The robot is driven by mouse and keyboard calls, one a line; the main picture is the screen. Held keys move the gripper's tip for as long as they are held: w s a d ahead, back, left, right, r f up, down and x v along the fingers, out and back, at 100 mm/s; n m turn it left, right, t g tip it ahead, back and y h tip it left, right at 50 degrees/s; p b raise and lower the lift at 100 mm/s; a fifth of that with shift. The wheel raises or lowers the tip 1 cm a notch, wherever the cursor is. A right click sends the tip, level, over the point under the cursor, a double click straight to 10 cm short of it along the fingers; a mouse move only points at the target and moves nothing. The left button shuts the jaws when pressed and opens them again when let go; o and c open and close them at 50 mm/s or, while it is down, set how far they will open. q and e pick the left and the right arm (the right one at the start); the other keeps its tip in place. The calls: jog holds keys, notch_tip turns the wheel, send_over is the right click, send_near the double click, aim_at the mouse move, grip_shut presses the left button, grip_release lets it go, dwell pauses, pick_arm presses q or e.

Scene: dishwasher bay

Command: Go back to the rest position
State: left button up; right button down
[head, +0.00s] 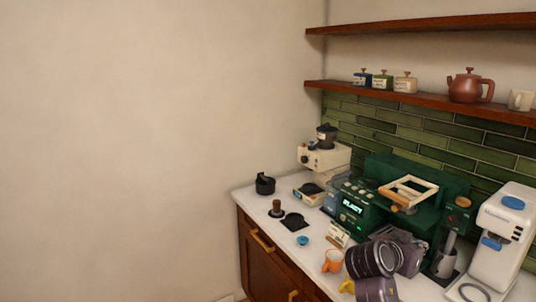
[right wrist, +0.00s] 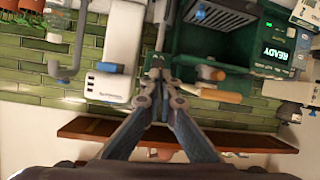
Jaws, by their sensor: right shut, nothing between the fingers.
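My right arm comes into the head view from the bottom, and its gripper (head: 410,250) is above the counter in front of the green coffee machine (head: 352,208). In the right wrist view my right gripper (right wrist: 160,75) has its two fingers together with nothing between them. That view is upside down, with the green machine (right wrist: 225,45) and its wooden handle (right wrist: 215,95) beyond the fingertips. No held object shows. My left gripper is not in the head view.
The white counter (head: 275,222) carries a cream grinder (head: 325,157), a black jug (head: 265,184), a tamper (head: 276,208), an orange cup (head: 332,262) and a white machine (head: 503,235) at the right. Wooden shelves (head: 420,98) hang above. The left side is bare wall.

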jog(key=s+a+f+n+g+y, duration=0.1)
jog(key=s+a+f+n+y, duration=0.25)
jog(key=s+f, duration=0.55)
jog(key=s+a+f+n+g+y, duration=0.1)
jog(key=s+a+f+n+y, duration=0.2)
jog(key=s+f, duration=0.65)
jog(key=s+a+f+n+g+y, duration=0.15)
jog(key=s+a+f, duration=0.35)
jog(key=s, duration=0.5)
jog(key=s+a+f+n+g+y, duration=0.1)
jog(key=s+a+f+n+y, duration=0.15)
jog(key=s+a, duration=0.6)
jog(key=s+d+f+n+g+b, duration=0.1)
jog(key=s+f+b, duration=0.15)
jog(key=f, duration=1.35)
jog(key=s+d+f+g+b, duration=0.1)
jog(key=f+b, duration=0.2)
jog(key=f, duration=1.3)
pick_arm(q)
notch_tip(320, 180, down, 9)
jog(key=b, duration=0.3)
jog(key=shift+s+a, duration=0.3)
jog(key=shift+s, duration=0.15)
pick_arm(e)
jog(key=s+d+f, duration=0.2)
jog(key=s+f, duration=1.4)
jog(key=f, duration=0.3)
jog(key=shift+s+d+g+y, duration=0.15)
jog(key=shift+d+g+y, duration=0.15)
jog(key=shift+g+y, duration=0.05)
